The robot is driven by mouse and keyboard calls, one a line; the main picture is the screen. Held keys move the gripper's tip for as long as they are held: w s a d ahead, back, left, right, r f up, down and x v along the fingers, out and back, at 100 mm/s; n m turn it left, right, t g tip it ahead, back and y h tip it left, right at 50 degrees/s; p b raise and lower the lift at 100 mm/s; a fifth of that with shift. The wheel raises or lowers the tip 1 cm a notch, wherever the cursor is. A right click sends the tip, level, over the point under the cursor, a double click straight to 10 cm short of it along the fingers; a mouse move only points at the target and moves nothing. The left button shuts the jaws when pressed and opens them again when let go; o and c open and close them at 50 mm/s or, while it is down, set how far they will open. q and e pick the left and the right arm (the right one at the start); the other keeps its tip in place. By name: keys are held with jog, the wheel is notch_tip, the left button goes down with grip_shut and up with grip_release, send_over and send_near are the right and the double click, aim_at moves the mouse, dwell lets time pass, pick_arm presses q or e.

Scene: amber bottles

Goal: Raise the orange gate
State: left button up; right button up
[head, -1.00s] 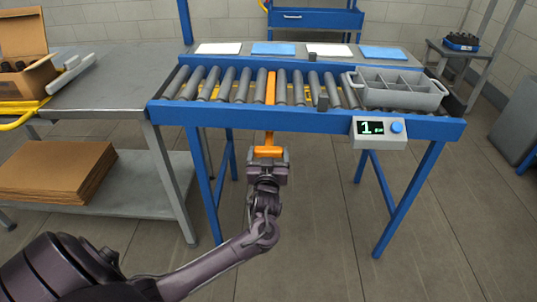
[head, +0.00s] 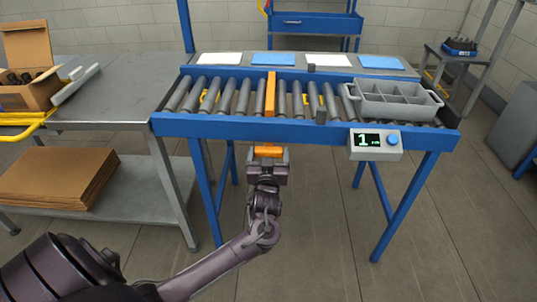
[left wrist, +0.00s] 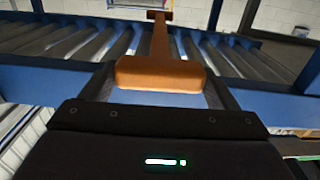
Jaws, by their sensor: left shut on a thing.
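The orange gate (head: 270,94) stands across the roller conveyor (head: 234,98), left of the grey crate. Its orange handle (head: 268,151) sticks out at the conveyor's front, below the blue front rail. My left gripper (head: 268,158) is shut on this handle. In the left wrist view the handle bar (left wrist: 160,75) lies between the fingers, with the gate's stem running away toward the rollers. My right gripper is not in view.
A grey divided crate (head: 396,99) sits on the rollers at the right. A display box (head: 375,142) reading 1 hangs on the front rail. White and blue sheets (head: 273,59) lie behind the rollers. A steel table (head: 110,98) with an open carton (head: 27,70) stands at left.

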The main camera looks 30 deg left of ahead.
pick_arm(q)
jog(key=shift+r, duration=0.3)
jog(key=o, duration=1.3)
jog(key=shift+s+d+f, duration=0.1)
jog(key=shift+s+d, duration=0.05)
jog(key=shift+s, duration=0.05)
jog(key=v, duration=0.7)
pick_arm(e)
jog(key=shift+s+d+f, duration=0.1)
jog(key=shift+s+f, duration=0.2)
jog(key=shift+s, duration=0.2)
pick_arm(q)
jog(key=shift+s, duration=0.15)
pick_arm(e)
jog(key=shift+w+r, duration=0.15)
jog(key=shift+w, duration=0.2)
